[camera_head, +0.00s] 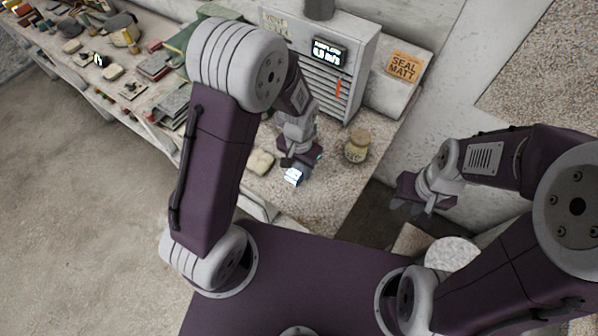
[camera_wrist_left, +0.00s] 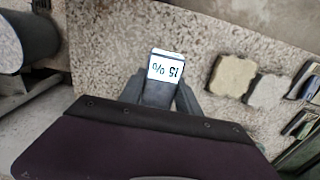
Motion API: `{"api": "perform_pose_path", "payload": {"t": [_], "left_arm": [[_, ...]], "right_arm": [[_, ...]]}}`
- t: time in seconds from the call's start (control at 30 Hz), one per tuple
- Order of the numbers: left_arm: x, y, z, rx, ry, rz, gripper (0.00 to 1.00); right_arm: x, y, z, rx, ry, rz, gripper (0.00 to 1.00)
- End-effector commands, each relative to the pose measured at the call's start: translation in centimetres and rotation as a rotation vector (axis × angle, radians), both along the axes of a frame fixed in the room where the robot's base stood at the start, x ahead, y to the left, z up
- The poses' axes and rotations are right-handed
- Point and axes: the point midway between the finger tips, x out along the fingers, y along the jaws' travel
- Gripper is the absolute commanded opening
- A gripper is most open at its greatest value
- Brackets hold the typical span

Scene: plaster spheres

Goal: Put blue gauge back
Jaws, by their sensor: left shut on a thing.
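The blue gauge (camera_head: 294,176) is a small block with a lit white face, held at the tip of my left gripper (camera_head: 298,163) above the speckled worktop. In the left wrist view the gauge (camera_wrist_left: 166,66) reads "15 %", upside down, between the fingers of my left gripper (camera_wrist_left: 165,90), which is shut on it. Most of its casing is hidden by the fingers. I cannot tell whether it touches the worktop. My right gripper (camera_head: 408,204) hangs at the right, beyond the worktop's edge; its fingers are too small to judge.
A lidded jar (camera_head: 357,146) stands right of my left gripper. A pale lump (camera_head: 261,161) lies to its left. A grey louvred unit (camera_head: 335,72) with a display stands behind, near an orange "SEAL MATT" sign (camera_head: 404,66). Books and stones crowd the bench's left part.

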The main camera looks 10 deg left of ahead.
Motion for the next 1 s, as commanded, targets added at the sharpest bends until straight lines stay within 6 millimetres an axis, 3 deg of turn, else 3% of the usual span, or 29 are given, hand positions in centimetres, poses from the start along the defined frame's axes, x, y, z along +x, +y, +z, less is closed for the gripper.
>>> {"api": "perform_pose_path", "payload": {"t": [0.17, 0.4, 0.8, 0.83, 0.9, 1.0], "left_arm": [[0.6, 0.3, -0.5, 0.000, 0.000, -0.001, 0.07], [0.5, 0.2, -4.1, 0.001, 0.003, -0.001, 0.07], [0.5, 0.2, -4.8, 0.000, 0.000, -0.001, 0.07], [0.5, 0.2, -4.8, 0.000, 0.000, -0.001, 0.43], [0.5, 0.2, -4.7, 0.000, 0.000, -0.001, 0.62], [0.5, 0.2, -4.7, 0.000, 0.000, -0.001, 0.62]], "right_arm": [[0.0, 0.0, 0.1, 0.000, 0.000, 0.000, 0.36], [0.0, 0.0, 0.1, 0.000, 0.000, 0.000, 0.36], [0.0, 0.0, -0.2, 0.000, 0.000, 0.000, 0.36], [0.0, 0.0, -0.2, 0.000, 0.000, 0.000, 0.36], [0.0, 0.0, -0.1, 0.000, 0.000, 0.000, 0.36], [0.0, 0.0, -0.1, 0.000, 0.000, 0.000, 0.36]]}}
